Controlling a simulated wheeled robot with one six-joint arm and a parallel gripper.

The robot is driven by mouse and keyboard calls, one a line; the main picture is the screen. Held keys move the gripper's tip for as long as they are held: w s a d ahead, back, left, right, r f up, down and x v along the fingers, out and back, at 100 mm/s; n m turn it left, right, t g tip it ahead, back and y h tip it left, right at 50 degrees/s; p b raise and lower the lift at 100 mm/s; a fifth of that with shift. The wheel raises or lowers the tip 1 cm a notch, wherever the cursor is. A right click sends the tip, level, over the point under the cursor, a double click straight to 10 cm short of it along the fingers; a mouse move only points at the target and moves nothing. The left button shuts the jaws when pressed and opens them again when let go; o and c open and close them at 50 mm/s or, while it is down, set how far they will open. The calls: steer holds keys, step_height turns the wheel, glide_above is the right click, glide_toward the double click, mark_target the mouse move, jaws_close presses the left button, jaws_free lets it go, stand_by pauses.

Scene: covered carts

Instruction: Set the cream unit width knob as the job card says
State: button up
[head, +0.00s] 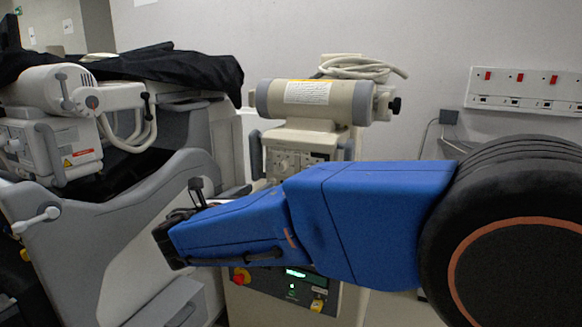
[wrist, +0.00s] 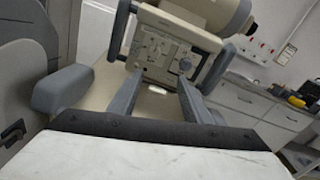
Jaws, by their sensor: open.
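The cream unit (head: 315,105) stands in the middle of the head view, with a horizontal drum on top. Its control panel (head: 292,160) carries several small knobs and is partly hidden below by my arm. The panel (wrist: 160,45) also shows ahead in the wrist view, tilted, with a round grey knob (wrist: 185,63) at its right. I cannot tell which knob is for width, or read any setting. A white label (head: 307,92) on the drum has print too small to read; no clear job card shows. My gripper (wrist: 160,77) is open and empty, its fingers short of the panel.
A grey cart (head: 120,225) with another cream device and a black cover (head: 150,65) stands at the left. Grey handles flank the panel. A red button (head: 241,276) and green display sit low on the unit. Drawers (wrist: 245,105) stand at the right in the wrist view.

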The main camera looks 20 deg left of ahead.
mark_target(280, 168)
steer(key=shift+n, duration=0.3)
steer(key=w, duration=1.7)
steer(key=c, duration=1)
